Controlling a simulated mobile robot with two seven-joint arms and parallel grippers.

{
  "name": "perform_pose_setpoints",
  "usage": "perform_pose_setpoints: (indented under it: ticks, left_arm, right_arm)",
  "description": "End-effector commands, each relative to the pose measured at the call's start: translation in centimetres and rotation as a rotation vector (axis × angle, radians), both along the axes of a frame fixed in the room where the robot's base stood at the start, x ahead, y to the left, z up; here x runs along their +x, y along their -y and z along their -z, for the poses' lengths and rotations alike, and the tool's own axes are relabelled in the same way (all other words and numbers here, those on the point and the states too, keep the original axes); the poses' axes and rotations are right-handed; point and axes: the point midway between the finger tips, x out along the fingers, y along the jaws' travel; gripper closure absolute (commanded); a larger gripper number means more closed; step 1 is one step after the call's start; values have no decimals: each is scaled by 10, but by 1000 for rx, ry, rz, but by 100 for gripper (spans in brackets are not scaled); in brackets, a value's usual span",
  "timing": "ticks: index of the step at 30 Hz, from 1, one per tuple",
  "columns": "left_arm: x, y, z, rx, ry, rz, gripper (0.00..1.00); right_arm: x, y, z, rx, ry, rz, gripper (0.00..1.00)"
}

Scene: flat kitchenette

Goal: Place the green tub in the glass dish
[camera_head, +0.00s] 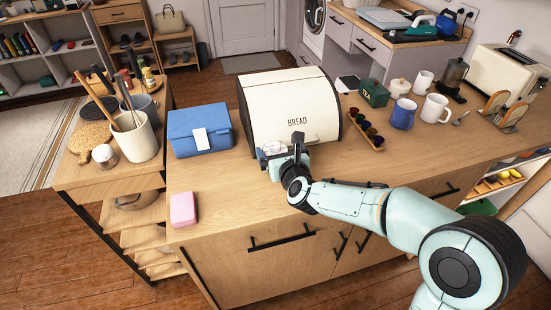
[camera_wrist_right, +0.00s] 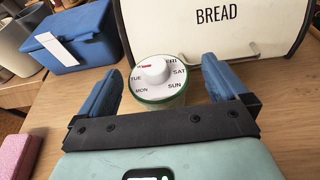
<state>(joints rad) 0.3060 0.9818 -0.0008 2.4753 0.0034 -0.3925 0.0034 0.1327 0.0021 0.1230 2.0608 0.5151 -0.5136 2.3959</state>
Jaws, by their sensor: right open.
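A small round tub (camera_wrist_right: 158,78) with a green rim and a white dial lid marked with weekdays stands on the counter in front of the bread bin, in the right wrist view. In the head view it is mostly hidden by my right gripper (camera_head: 280,150). In the right wrist view my right gripper (camera_wrist_right: 163,85) is open, with its blue fingers on either side of the tub and gaps to both. I cannot make out a glass dish in either view. My left gripper is not in view.
The cream bread bin (camera_head: 290,108) stands close behind the tub. A blue box (camera_head: 198,130) and a pink block (camera_head: 183,209) are to the left. A spice rack (camera_head: 366,133), mugs (camera_head: 403,113) and a green tea tin (camera_head: 374,93) stand right. The front counter is clear between the pink block and my arm.

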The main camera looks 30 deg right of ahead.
Motion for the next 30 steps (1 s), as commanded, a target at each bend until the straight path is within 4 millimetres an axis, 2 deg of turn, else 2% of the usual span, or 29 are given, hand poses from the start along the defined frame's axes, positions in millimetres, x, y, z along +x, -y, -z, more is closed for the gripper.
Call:
perform_pose_setpoints:
  ticks: [3,8,17,22,24,30]
  left_arm:
    - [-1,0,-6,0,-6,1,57]
    - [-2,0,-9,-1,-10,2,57]
    - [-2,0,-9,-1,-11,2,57]
    - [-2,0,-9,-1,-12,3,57]
    - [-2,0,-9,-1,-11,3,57]
    - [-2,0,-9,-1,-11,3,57]
  right_arm:
    - [18,0,6,0,-4,-3,0]
    - [36,4,12,0,-2,-2,0]
    - [40,5,14,0,-1,-1,0]
    - [40,5,14,0,-1,-1,55]
    - [40,5,13,-1,2,-1,67]
    - [40,5,12,-1,3,-1,67]
